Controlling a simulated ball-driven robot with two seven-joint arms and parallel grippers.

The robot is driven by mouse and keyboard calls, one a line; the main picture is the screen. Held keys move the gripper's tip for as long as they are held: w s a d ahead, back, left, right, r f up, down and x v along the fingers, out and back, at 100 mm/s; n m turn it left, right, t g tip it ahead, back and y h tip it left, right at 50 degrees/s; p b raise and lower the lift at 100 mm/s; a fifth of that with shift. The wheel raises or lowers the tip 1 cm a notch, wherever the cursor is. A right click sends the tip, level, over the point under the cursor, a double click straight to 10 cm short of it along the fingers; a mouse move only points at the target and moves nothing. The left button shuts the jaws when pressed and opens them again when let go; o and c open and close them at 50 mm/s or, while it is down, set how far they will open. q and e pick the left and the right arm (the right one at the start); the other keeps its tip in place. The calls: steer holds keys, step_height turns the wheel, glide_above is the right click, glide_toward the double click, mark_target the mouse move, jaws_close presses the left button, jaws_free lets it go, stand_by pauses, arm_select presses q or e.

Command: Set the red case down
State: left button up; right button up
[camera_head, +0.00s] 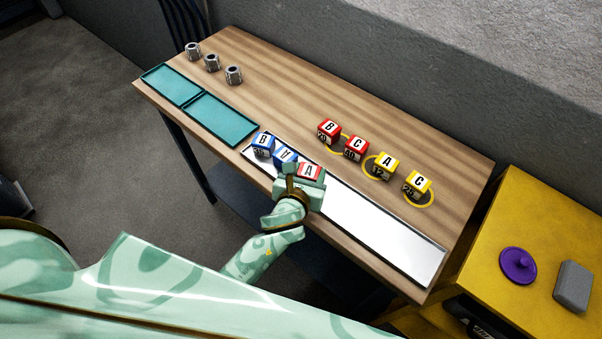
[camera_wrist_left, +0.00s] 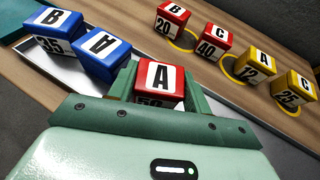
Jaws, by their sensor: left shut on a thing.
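My left gripper (camera_head: 297,182) is shut on a red case (camera_head: 309,173) with a white top marked A. In the left wrist view the red case (camera_wrist_left: 159,80) sits upright between the two green fingers (camera_wrist_left: 160,86), its lower part hidden. It is over the shiny metal tray (camera_head: 385,229), beside two blue cases. I cannot tell whether its base touches the tray. The blue cases, marked B (camera_head: 263,145) and A (camera_head: 285,158), stand at the tray's left end. Two other red cases, B (camera_head: 329,131) and C (camera_head: 356,148), stand on the table behind. My right gripper is not in view.
Two yellow cases, A (camera_head: 382,166) and C (camera_head: 417,185), stand right of the red ones, by yellow rings on the wood. Teal trays (camera_head: 222,118) and several metal nuts (camera_head: 212,62) are at the left. The tray's right part is clear.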

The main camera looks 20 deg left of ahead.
arm_select(q)
steer(key=shift+s+d+r, duration=0.1)
steer(key=shift+d, duration=0.2)
steer(key=o, duration=0.8)
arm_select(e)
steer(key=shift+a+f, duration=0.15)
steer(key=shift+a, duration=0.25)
arm_select(q)
steer(key=shift+r+p, duration=0.15)
steer(key=shift+p, duration=0.15)
steer(key=p+v, duration=0.1)
steer(key=v, duration=1.1)
steer(key=shift+p, duration=0.3)
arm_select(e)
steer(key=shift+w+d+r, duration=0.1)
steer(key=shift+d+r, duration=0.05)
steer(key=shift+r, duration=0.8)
